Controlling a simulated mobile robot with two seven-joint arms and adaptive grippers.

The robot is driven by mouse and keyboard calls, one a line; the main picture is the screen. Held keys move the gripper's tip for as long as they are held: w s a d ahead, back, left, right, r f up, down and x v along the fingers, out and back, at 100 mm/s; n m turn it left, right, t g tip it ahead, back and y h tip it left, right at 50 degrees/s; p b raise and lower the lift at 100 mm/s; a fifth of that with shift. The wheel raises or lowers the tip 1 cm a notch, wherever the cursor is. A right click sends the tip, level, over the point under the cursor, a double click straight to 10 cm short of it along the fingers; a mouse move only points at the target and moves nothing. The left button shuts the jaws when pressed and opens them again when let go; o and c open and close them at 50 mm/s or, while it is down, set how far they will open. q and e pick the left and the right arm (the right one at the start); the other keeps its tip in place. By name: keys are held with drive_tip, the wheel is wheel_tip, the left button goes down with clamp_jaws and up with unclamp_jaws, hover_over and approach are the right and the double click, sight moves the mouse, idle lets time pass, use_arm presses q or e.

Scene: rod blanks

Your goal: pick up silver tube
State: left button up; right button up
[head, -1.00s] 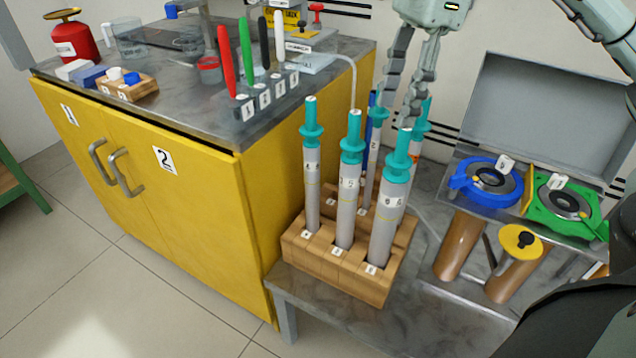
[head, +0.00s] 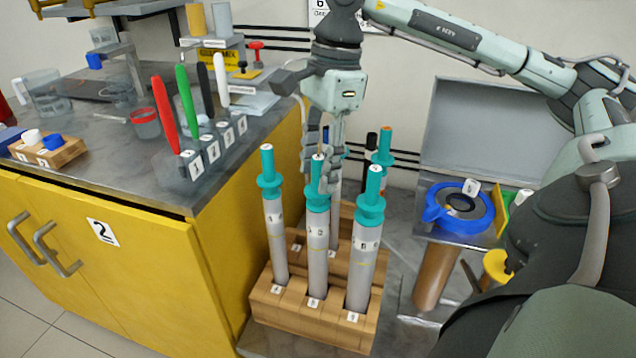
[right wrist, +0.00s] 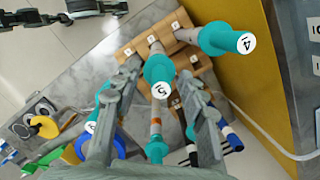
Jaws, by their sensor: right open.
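Silver-grey tubes with teal caps stand upright in a wooden rack (head: 272,312). The front row holds a left tube (head: 275,225), a middle tube (head: 317,240) and a right tube (head: 364,250). My right gripper (head: 319,176) is open, pointing down at the middle tube's teal top. In the right wrist view, the teal cap marked 5 (right wrist: 158,70) shows between the spread fingers (right wrist: 160,80), and the cap marked 4 (right wrist: 226,40) is to their right. Contact with the tube cannot be made out. The fingers hide part of the back row. My left gripper is not recognisable.
Another teal-capped tube (head: 383,146) stands behind at right, near a black-capped one (head: 370,140). The yellow cabinet (head: 150,270) is close at the rack's left. A blue ring-topped holder (head: 440,214) and an open grey case (head: 500,130) are at right.

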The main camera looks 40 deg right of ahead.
drive_tip(key=shift+f, duration=0.15)
drive_tip(key=shift+c, duration=0.3)
clamp_jaws()
